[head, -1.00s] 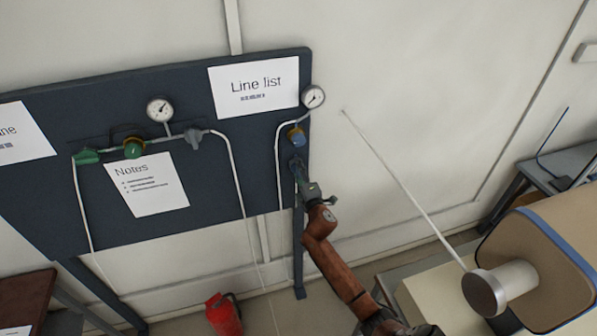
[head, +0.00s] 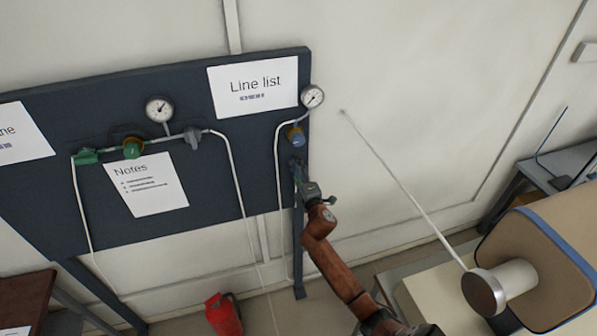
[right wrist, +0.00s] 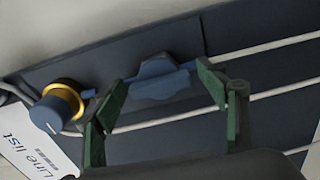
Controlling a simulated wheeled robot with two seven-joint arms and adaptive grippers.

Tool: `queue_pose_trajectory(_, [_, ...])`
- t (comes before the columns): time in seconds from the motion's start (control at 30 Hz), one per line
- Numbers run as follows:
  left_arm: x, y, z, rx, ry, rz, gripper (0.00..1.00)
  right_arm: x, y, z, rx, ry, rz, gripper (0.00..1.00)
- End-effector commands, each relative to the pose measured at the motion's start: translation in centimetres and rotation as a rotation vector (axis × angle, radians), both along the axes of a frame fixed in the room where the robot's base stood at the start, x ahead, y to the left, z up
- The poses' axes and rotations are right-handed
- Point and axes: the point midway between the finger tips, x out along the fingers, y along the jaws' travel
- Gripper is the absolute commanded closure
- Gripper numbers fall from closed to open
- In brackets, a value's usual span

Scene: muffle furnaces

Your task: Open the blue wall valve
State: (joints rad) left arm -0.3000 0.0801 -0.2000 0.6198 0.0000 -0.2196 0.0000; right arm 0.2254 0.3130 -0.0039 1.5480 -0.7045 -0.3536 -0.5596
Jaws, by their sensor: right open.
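The blue wall valve (head: 296,161) is on the right edge of the dark panel, below a blue-knobbed regulator. It is partly hidden by my right gripper (head: 299,175) in the head view. In the right wrist view the blue valve (right wrist: 155,80) shows with its flat handle lying roughly along the white pipe. The green fingers of my right gripper (right wrist: 161,80) are open, one on each side of the valve handle. I cannot tell whether a finger touches it. My left gripper is not in view.
The regulator's blue knob (right wrist: 55,112) with its brass collar is close to one finger. A round gauge (head: 313,96) is above it. A green valve (head: 87,157) and grey valve (head: 193,138) are further left on the panel (head: 225,160). A furnace (head: 560,250) stands at right.

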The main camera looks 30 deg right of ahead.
Motion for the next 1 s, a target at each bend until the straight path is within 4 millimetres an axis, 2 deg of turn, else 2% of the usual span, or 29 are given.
queue_pose_trajectory(0.17, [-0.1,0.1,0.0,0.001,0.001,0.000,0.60,-1.0,0.2,-0.1,-0.001,0.000,0.001,0.33])
queue_pose_trajectory(0.5, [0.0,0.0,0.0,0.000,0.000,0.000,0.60,-7.5,1.8,-0.1,0.000,0.001,0.001,0.33])
queue_pose_trajectory(0.7, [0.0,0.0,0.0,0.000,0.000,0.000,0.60,-10.5,2.5,-0.1,0.000,0.001,0.000,0.33])
queue_pose_trajectory(0.83, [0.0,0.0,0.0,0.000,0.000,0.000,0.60,-11.4,2.7,0.0,0.000,0.000,0.000,0.33])
queue_pose_trajectory(1.0, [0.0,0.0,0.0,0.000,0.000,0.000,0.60,-11.7,2.8,0.0,0.000,0.000,0.000,0.33])
